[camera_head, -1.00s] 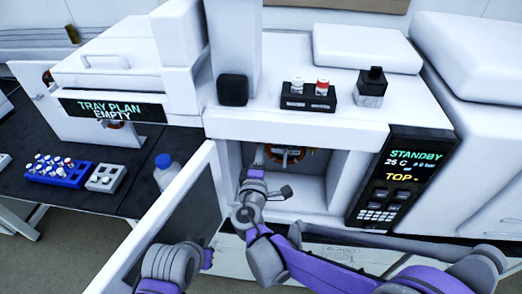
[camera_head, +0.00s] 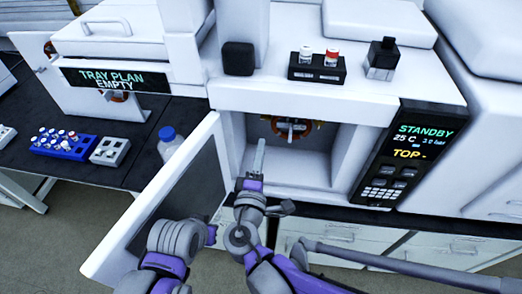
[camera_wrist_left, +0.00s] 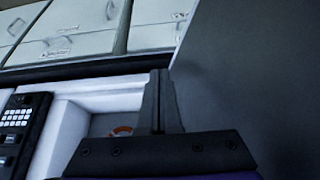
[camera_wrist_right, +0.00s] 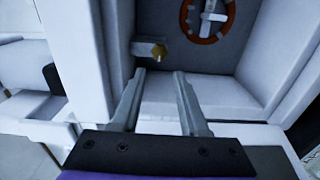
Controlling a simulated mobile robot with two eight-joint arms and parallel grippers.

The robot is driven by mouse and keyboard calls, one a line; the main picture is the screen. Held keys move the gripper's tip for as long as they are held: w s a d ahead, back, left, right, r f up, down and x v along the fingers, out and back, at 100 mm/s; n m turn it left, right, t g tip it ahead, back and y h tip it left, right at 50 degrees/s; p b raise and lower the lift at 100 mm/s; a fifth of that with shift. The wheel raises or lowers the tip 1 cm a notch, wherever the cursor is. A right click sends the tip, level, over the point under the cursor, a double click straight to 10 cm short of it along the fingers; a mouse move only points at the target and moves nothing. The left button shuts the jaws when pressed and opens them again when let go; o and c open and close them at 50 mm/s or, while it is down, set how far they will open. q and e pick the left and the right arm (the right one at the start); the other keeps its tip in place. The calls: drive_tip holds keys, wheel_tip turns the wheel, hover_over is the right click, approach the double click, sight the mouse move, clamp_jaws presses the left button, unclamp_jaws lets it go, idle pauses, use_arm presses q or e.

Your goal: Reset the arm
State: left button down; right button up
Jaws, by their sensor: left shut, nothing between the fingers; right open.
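My right gripper (camera_head: 259,158) is at the left side of the opening of the white oven compartment (camera_head: 318,180), its fingers pointing inward. In the right wrist view the two fingers (camera_wrist_right: 160,76) stand apart with nothing between them. A brass-tipped fitting (camera_wrist_right: 157,52) and an orange ring (camera_wrist_right: 188,15) are inside, beyond the fingertips. My left arm is low in the head view, in front of the open oven door (camera_head: 180,200); its fingertips are hard to make out there. In the left wrist view the left fingers (camera_wrist_left: 159,75) are together and empty, beside a dark panel.
The oven display panel (camera_head: 405,165) reads STANDBY, 25 C, TOP. A black vial holder (camera_head: 317,73) and a dark-capped bottle (camera_head: 382,60) stand on top. A blue vial rack (camera_head: 62,150), a grey tray (camera_head: 110,152) and a blue-capped bottle (camera_head: 170,142) are on the left bench.

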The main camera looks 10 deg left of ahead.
drive_tip(key=s+d+f+m+g+h, duration=0.1)
drive_tip(key=d+f+m+g+h, duration=0.2)
drive_tip(key=d, duration=0.7)
drive_tip(key=s+d+f+m+g+h, duration=0.1)
drive_tip(key=d+f+m+g, duration=0.35)
drive_tip(key=d, duration=0.45)
drive_tip(key=s+d+f+m+g+y, duration=0.2)
drive_tip(key=s+m, duration=0.3)
drive_tip(key=s, duration=0.2)
drive_tip(key=s+d+f+m+g+y, duration=0.2)
drive_tip(key=s+d+f+m+g, duration=0.1)
drive_tip(key=s+m, duration=0.2)
drive_tip(key=shift+s+d, duration=0.35)
drive_tip(key=shift+s, duration=0.6)
